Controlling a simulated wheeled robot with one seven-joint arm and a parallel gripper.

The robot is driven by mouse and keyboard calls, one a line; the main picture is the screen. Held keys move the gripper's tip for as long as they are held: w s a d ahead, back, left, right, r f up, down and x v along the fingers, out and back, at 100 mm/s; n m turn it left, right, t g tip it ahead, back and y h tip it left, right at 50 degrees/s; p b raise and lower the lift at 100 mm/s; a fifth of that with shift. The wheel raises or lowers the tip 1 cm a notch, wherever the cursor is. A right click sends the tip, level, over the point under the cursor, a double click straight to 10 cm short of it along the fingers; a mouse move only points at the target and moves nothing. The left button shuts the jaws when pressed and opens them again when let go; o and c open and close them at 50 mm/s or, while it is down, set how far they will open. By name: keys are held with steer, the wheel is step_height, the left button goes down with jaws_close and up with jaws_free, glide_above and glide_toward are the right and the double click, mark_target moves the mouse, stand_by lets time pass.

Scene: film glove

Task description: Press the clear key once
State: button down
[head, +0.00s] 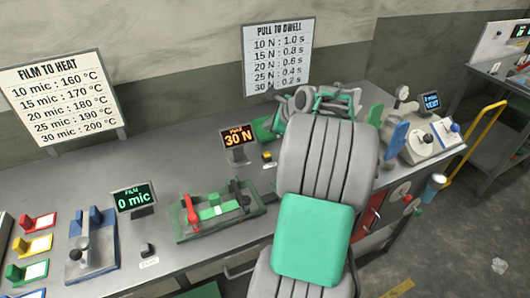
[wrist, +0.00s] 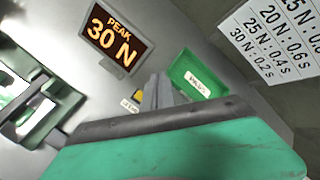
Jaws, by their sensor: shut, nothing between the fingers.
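The small yellow key (head: 267,157) sits on the bench just below the peak display (head: 238,137), which reads 30 N. In the wrist view the yellow key (wrist: 138,96) is partly hidden by my fingers, and a small white label (wrist: 129,106) lies beside it, too blurred to read surely. My gripper (wrist: 157,78) is shut and empty, its fingertips close to the right of the yellow key in the picture. I cannot tell the height between them. In the head view my arm hides the gripper.
A green labelled tray (wrist: 197,80) lies to the right of the fingers. A green fixture with a red lever (head: 215,210) stands on the near bench. A dark key (head: 148,250) sits by the film display (head: 134,197), reading 0 mic. A dwell chart (head: 277,55) stands behind.

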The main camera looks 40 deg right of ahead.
steer(key=shift+f, duration=0.1)
steer(key=b, duration=0.8)
glide_above(268, 155)
step_height(268, 155, down, 7)
steer(key=shift+s+r, duration=0.1)
steer(key=shift+r, duration=0.1)
steer(key=shift+f, duration=1.05)
stand_by(0.4)
steer(key=shift+f, duration=0.45)
steer(key=shift+f, duration=0.5)
stand_by(0.6)
steer(key=shift+r+p, duration=0.95)
steer(key=shift+p, duration=0.25)
steer(key=shift+r, duration=0.1)
